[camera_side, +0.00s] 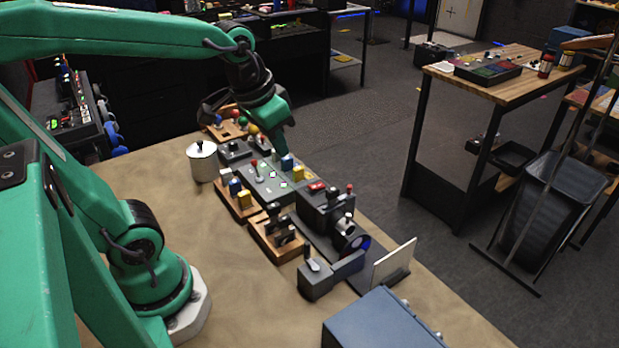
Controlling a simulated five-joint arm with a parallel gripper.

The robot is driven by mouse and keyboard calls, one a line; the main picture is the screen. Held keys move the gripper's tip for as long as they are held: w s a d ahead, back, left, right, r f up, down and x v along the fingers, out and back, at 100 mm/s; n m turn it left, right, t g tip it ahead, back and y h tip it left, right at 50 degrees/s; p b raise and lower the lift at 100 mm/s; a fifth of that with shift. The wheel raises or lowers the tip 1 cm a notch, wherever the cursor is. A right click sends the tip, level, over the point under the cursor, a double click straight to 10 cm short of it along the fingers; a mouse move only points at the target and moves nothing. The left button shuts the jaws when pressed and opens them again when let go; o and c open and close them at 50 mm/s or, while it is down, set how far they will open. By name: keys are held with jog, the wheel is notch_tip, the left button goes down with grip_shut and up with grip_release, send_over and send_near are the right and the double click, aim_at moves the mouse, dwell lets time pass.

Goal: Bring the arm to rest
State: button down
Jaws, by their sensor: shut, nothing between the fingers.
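My gripper (281,146) is shut and empty. It points down over the far part of the workbench, close above a grey control panel (252,184) with a lever and coloured buttons. A blue button or block (287,161) is just below the fingertips. I cannot tell whether the fingertips touch it. My green arm reaches across from the left, bent downward at the wrist. A wooden rack with coloured knobs (216,132) is behind the gripper and partly hidden by it.
A metal pot (202,161) stands left of the panel. Nearer are wooden holders (275,240), a dark device (325,210), a grey lever box (316,282), a white plate (394,263) and a blue box (382,323). The bench's left front (245,300) is clear.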

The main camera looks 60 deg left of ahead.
jog(key=shift+t, duration=0.9)
jog(key=shift+s+d+f, duration=0.1)
jog(key=shift+s+d, duration=0.1)
jog(key=shift+s, duration=0.75)
jog(key=shift+s+d+r, duration=0.1)
jog(key=shift+s+d, duration=0.15)
jog(key=shift+s, duration=0.7)
jog(key=shift+s+d+f, duration=0.1)
jog(key=shift+s+d, duration=0.1)
jog(key=shift+s, duration=0.75)
